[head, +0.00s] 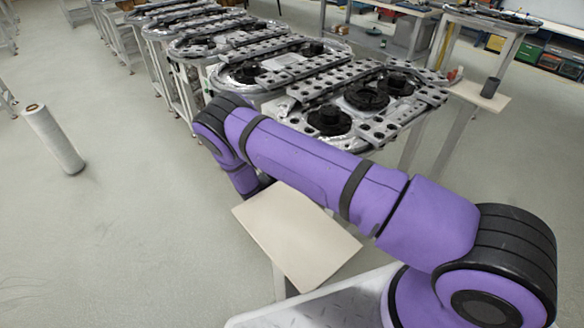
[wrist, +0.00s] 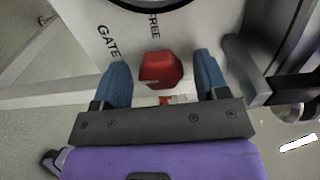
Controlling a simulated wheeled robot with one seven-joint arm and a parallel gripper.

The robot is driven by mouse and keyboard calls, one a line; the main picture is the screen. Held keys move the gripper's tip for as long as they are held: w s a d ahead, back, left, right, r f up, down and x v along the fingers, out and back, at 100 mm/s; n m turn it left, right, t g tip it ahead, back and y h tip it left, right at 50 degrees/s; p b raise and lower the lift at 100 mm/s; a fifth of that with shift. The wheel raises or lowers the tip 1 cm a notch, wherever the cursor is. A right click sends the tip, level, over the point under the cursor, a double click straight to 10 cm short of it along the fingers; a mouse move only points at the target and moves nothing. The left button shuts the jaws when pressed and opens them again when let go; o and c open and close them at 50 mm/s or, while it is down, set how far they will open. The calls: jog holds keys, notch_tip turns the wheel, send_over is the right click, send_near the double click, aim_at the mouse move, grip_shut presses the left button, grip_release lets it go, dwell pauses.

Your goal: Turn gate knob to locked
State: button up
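The red gate knob (wrist: 161,68) is in the middle of the wrist view, on a pale panel (wrist: 95,62) that reads GATE and FREE. The knob is faceted, with a dark slot or mark on its lower left. No locked label is readable. My gripper (wrist: 162,62) is open, with one blue finger on the left of the knob and one on the right. Gaps show between the knob and both fingers. A small red and metal part shows just below the knob. In the head view my purple arm hides the gripper, and I cannot make out the knob.
A beige board (head: 298,235) on a post is close beside my arm. Metal track tables with black discs (head: 367,97) stand behind the arm. A small shelf (head: 481,95) holds a dark cup. A white roll (head: 53,139) stands on open floor at left.

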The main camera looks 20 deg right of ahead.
jog(key=v, duration=1)
jog(key=shift+a, duration=0.4)
jog(key=shift+s, duration=0.1)
